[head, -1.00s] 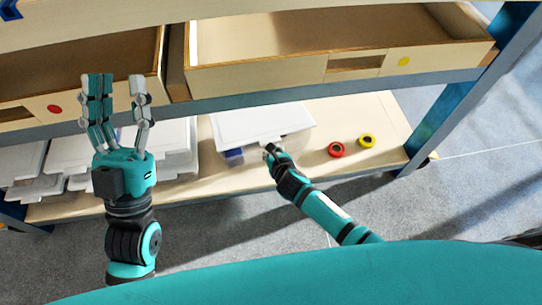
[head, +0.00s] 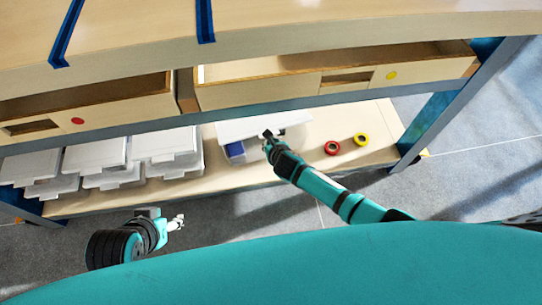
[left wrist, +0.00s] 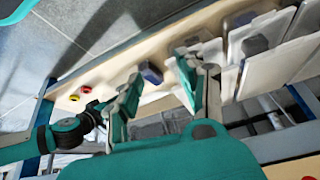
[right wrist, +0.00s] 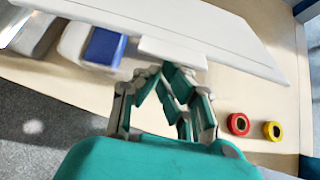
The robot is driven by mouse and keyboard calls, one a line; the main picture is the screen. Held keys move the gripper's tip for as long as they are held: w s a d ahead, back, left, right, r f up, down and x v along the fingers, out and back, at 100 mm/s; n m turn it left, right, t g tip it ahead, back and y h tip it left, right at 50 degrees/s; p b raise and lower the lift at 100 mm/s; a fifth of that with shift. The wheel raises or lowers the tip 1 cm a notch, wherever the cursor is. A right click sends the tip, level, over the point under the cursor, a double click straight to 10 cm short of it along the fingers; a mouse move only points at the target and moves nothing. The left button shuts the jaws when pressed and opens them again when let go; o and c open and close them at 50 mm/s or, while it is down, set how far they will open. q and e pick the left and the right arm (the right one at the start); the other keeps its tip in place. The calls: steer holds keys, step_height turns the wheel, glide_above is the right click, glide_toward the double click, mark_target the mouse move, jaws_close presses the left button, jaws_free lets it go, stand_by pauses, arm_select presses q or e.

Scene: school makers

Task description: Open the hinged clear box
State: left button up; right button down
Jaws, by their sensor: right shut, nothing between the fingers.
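The hinged clear box (head: 236,152) stands on the low shelf, with a blue item (right wrist: 104,46) at its left end. Its white lid (head: 258,124) looks tilted up at the front, also in the right wrist view (right wrist: 215,35); the exact angle is hard to tell. My right gripper (head: 270,136) is at the lid's front edge. In the right wrist view its fingertips (right wrist: 165,72) are together just under the lid's front tab (right wrist: 172,53), apparently touching it. My left gripper (head: 176,222) is low in front of the shelf, away from the box, fingers apart and empty.
Several closed white boxes (head: 95,155) are stacked to the left on the shelf (head: 375,125). A red tape roll (head: 332,148) and a yellow one (head: 361,139) lie to the right. Open drawers (head: 330,85) overhang the shelf.

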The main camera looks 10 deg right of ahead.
arm_select(q)
steer(key=s+a+r+g+p, duration=0.1)
steer(key=s+r+g+p, duration=0.1)
steer(key=s+p, duration=0.15)
arm_select(e)
steer(key=r+p, duration=0.1)
steer(key=w+r, duration=0.1)
steer(key=r, duration=0.1)
steer(key=w+r+p, duration=0.1)
steer(key=shift+a+r+p, duration=0.15)
steer(key=shift+r+p, duration=0.2)
steer(key=shift+r, duration=0.05)
steer(key=w+r+p, duration=0.2)
steer(key=r+p, duration=0.1)
steer(key=shift+w+a+r, duration=0.15)
arm_select(q)
steer(key=s+f, duration=0.2)
steer(key=f, duration=1)
steer(key=s+f+g, duration=0.1)
steer(key=s+f, duration=0.1)
steer(key=f, duration=1.1)
steer(key=shift+s+a+g, duration=0.15)
steer(key=shift+s+g, duration=0.15)
arm_select(e)
steer(key=shift+w+r, duration=0.2)
steer(key=shift+w, duration=0.05)
steer(key=shift+s, duration=0.1)
